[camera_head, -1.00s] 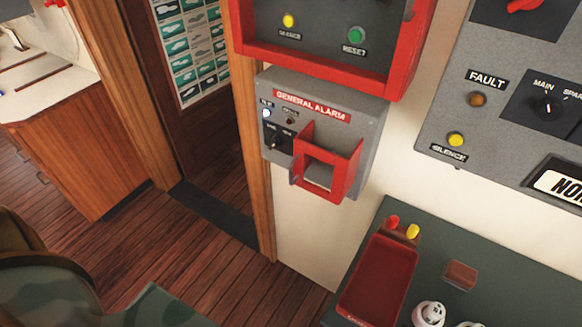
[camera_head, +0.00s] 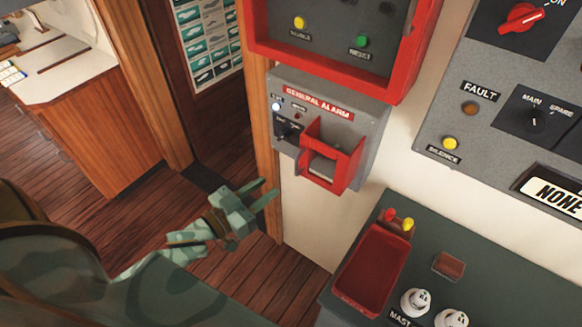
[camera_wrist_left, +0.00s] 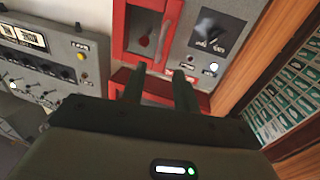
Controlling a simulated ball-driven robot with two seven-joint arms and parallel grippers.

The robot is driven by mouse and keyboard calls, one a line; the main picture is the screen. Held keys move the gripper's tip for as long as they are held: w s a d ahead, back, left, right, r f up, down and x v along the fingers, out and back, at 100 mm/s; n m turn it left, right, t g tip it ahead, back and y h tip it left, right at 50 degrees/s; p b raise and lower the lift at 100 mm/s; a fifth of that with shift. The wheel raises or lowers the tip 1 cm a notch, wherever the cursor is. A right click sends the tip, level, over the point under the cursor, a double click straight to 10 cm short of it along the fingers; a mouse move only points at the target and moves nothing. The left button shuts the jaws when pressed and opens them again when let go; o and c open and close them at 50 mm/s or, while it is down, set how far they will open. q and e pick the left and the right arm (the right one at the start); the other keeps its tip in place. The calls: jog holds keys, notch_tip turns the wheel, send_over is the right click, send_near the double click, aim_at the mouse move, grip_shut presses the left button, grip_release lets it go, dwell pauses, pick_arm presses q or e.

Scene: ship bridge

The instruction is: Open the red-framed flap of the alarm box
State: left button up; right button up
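The grey alarm box (camera_head: 372,130), labelled GENERAL ALARM, is on the wall below a larger red-framed panel. Its red-framed flap (camera_head: 343,176) juts out from the lower right of its face. The flap also shows at the top of the left wrist view (camera_wrist_left: 118,38), with a dark red part inside the frame. That view is upside down. My left gripper (camera_head: 267,191) is below and left of the alarm box, fingers apart and empty. Its two fingers (camera_wrist_left: 157,80) point toward the box in the wrist view, apart from the flap. My right gripper is not in view.
A wooden door frame (camera_head: 262,130) stands just left of the box. A dark green console with a red tray (camera_head: 372,268) and white knobs (camera_head: 415,301) lies below right. A grey panel (camera_head: 445,120) is on the right wall. The floor at left is clear.

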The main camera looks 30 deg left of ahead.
pick_arm(q)
send_near(317, 172)
jog(key=w+a+r, duration=0.1)
jog(key=w+r, duration=0.2)
jog(key=w, duration=0.2)
jog(key=shift+a, duration=0.35)
grip_shut()
